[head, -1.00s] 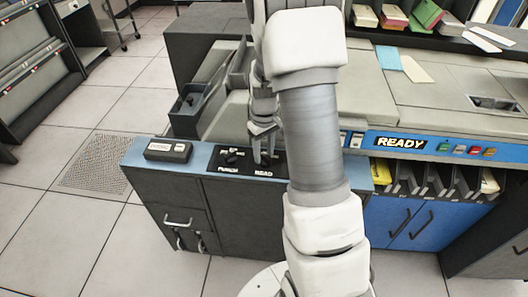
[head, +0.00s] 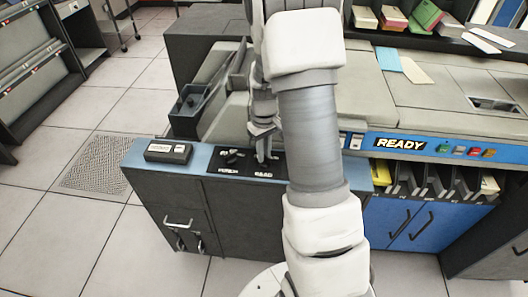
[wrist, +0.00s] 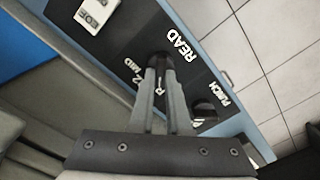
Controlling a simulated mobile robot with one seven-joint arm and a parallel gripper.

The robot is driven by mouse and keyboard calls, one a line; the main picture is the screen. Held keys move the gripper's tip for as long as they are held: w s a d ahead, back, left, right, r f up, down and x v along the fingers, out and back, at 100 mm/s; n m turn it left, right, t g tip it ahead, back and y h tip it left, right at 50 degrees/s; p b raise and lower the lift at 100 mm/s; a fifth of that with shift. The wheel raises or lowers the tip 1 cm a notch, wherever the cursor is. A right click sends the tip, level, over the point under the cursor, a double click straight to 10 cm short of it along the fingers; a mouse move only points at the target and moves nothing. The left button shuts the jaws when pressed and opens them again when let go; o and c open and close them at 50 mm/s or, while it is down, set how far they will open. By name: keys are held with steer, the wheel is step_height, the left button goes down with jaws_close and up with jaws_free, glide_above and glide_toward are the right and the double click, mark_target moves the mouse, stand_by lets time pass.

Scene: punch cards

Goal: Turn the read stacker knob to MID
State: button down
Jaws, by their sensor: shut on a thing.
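The READ knob (wrist: 161,61) is a small dark knob on a black panel (head: 213,164). My gripper (wrist: 160,72) points down at the panel and is shut on this knob, one finger on each side. In the head view my gripper (head: 263,156) stands over the READ label, and its fingers hide most of the knob.
The PUNCH knob (wrist: 205,113) sits close beside my gripper, also shown in the head view (head: 232,157). A small box with light buttons (head: 168,152) lies left on the blue counter edge. A grey trough (head: 213,95) rises behind. Open floor lies to the left.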

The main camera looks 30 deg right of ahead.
steer(key=m+p, duration=0.1)
steer(key=m, duration=0.2)
steer(key=shift+r+m, duration=0.1)
steer(key=shift+m, duration=0.3)
steer(key=m, duration=0.2)
steer(key=m+p, duration=0.1)
steer(key=m, duration=0.1)
steer(key=shift+d+m, duration=0.2)
steer(key=shift+m, duration=0.1)
steer(key=m+p, duration=0.2)
steer(key=m, duration=0.3)
steer(key=shift+s+d, duration=0.1)
steer(key=shift+s, duration=0.05)
steer(key=shift+m+p, duration=0.7)
steer(key=shift+m, duration=1.2)
steer(key=c, duration=0.9)
jaws_free()
steer(key=shift+s, duration=0.1)
step_height(320, 180, up, 17)
steer(key=p, duration=0.3)
steer(key=shift+r, duration=0.15)
